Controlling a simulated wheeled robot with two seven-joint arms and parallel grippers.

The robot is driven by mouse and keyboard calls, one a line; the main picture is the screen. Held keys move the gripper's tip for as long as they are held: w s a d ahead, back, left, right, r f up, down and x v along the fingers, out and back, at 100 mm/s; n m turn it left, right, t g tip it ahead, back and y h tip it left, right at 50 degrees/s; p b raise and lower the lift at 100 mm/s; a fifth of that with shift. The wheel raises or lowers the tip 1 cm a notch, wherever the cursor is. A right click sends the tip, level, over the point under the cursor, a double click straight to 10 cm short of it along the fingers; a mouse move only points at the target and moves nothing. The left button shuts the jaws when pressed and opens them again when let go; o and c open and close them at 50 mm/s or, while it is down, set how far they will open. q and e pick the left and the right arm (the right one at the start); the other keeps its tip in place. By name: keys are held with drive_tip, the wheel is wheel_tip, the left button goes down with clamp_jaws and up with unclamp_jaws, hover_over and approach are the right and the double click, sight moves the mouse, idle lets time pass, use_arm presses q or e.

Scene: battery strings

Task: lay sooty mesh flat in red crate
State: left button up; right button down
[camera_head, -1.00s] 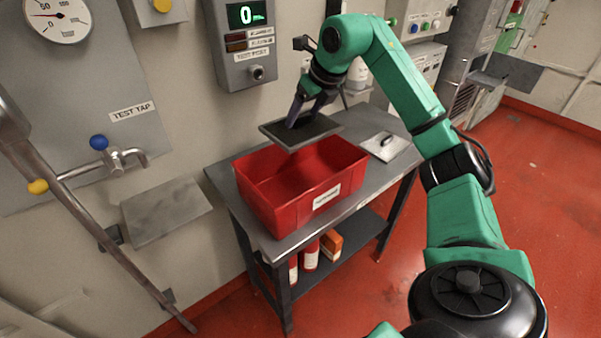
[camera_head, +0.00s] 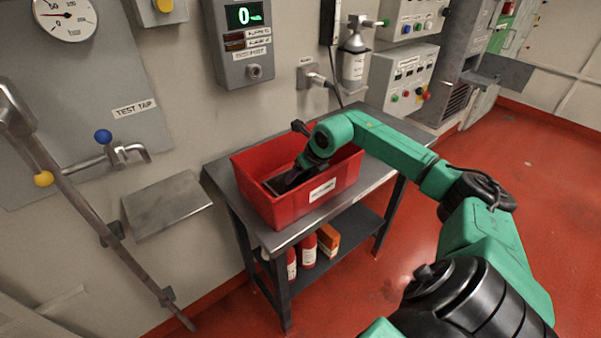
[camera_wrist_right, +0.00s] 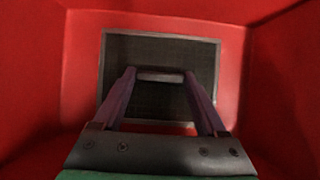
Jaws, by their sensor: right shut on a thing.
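The red crate (camera_head: 250,190) stands on the grey metal table, its label facing front. The sooty mesh (camera_head: 272,186) is a dark panel with a lighter frame and lies low inside the crate; my arm hides most of it in the head view. In the right wrist view the mesh (camera_wrist_right: 125,75) looks about flat, with red crate around it. My right gripper (camera_head: 288,182) reaches down into the crate. In the wrist view its two purple fingers (camera_wrist_right: 160,76) are shut on the bar-like handle at the mesh's middle. Whether the mesh touches the floor, I cannot tell. My left gripper is out of view.
The crate's walls stand close around my right gripper. The table (camera_head: 222,180) has some bare top beside the crate. A grey wall shelf (camera_head: 165,205) is to the left.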

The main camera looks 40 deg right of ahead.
unclamp_jaws()
drive_tip(key=shift+a, duration=0.1)
drive_tip(key=shift+s+r, duration=0.1)
drive_tip(key=shift+r, duration=0.05)
drive_tip(key=shift+s+r, duration=0.2)
drive_tip(key=shift+r, duration=0.1)
drive_tip(key=b+v, duration=0.6)
drive_tip(key=shift+s+r, duration=0.1)
drive_tip(key=shift+s, duration=0.2)
drive_tip(key=b+v, duration=0.1)
drive_tip(key=v, duration=0.3)
drive_tip(key=shift+r, duration=0.35)
drive_tip(key=shift+w, duration=0.1)
